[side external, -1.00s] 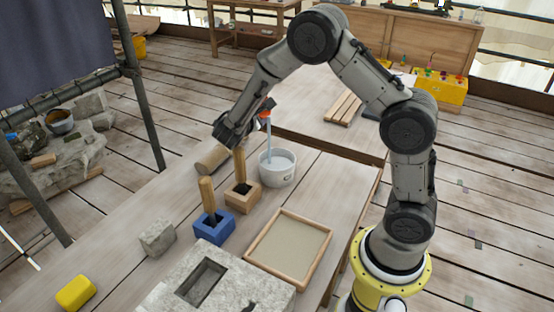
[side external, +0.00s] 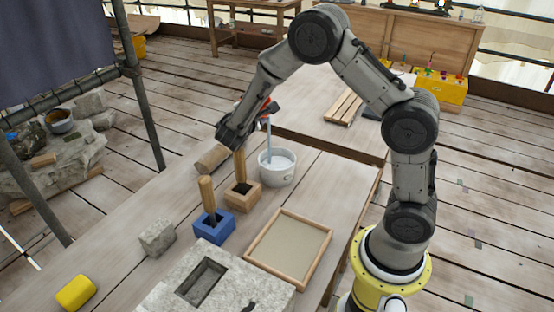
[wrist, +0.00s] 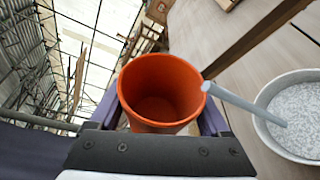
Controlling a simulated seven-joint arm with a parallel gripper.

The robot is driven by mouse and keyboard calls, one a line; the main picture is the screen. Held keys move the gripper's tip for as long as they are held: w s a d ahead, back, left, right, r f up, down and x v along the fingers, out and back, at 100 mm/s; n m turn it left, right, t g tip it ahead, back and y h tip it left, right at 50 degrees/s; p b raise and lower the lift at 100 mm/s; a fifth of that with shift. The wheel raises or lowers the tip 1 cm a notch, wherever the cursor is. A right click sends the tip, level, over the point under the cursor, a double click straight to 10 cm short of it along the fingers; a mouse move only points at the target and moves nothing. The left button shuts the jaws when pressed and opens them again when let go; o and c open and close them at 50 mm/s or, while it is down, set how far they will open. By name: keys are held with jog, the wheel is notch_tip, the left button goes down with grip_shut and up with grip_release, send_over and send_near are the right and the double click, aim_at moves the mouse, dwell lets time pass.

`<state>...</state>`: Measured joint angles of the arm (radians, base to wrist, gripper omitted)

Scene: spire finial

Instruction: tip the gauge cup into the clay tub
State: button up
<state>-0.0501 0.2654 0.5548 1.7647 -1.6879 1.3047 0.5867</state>
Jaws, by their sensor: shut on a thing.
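The orange gauge cup (wrist: 160,92) is held between my gripper's fingers (wrist: 163,122) in the wrist view. Its mouth faces the camera and the inside looks empty. In the side view the cup (side external: 270,108) is tipped beside my gripper (side external: 238,126), mostly hidden by it. A blue-grey column (side external: 269,140), like a poured stream, runs from the cup's rim down into the tub. The tub (side external: 277,180) is pale grey and round, with speckled grey material inside, standing upright on the table. It also shows in the wrist view (wrist: 263,134), to the right of the cup.
A wooden block (side external: 238,203) and a blue block (side external: 207,234), each with a wooden-handled tool standing in it, are near the tub. A framed tray (side external: 322,265), a grey stone block (side external: 157,238) and a hollowed stone slab (side external: 170,295) are nearer. A wooden cylinder (side external: 209,160) lies behind.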

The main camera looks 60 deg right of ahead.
jog(key=shift+s+r+m, duration=0.1)
jog(key=shift+r+m, duration=0.1)
jog(key=shift+m, duration=0.2)
dwell(0.3)
jog(key=shift+s+r, duration=0.1)
jog(key=shift+s, duration=0.2)
jog(key=shift+s+r+m+h, duration=0.1)
jog(key=shift+s+m+h, duration=0.2)
jog(key=shift+m, duration=0.2)
jog(key=shift+s, duration=0.1)
jog(key=shift+s+a+r+m+t, duration=0.1)
jog(key=shift+s+r+m+t, duration=0.1)
jog(key=shift+m+t, duration=0.1)
jog(key=shift+h, duration=0.3)
jog(key=shift+s+r+m, duration=0.15)
jog(key=shift+m, duration=0.35)
